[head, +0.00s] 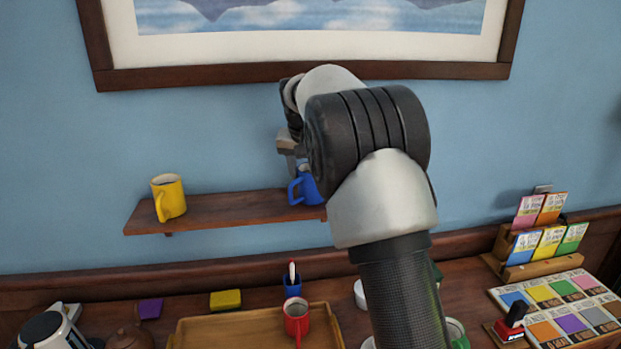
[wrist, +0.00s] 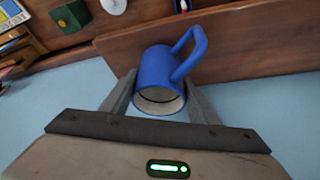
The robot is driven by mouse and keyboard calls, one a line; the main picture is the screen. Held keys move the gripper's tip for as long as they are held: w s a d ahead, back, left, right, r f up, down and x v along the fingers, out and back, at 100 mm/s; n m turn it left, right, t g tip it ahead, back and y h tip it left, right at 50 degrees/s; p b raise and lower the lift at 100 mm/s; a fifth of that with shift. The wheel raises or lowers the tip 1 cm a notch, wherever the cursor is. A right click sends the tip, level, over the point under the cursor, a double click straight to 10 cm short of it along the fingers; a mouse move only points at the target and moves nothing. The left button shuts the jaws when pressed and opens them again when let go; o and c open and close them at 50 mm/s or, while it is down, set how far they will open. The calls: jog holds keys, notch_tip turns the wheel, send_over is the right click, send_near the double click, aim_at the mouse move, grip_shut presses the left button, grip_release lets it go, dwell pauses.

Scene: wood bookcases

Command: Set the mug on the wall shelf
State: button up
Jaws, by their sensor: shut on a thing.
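The blue mug (head: 306,188) is at the right part of the wall shelf (head: 235,211) in the head view, partly hidden behind my arm. My gripper (head: 290,160) reaches down to it from above. In the wrist view the blue mug (wrist: 154,68) sits between the two fingers of my gripper (wrist: 160,85), which is shut on it. Its open rim faces the camera and its handle points to the upper right. The shelf board (wrist: 255,50) lies behind it. The mug's base looks level with the shelf top, but I cannot tell if it touches.
A yellow mug (head: 169,197) stands on the shelf's left end, with bare board between the mugs. A picture frame (head: 300,72) hangs above. On the desk below are a wooden tray (head: 230,328), a red mug (head: 296,317), a blue pen cup (head: 292,286) and a card rack (head: 540,265).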

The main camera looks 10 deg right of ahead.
jog(key=shift+f, duration=0.15)
jog(key=o, duration=1.2)
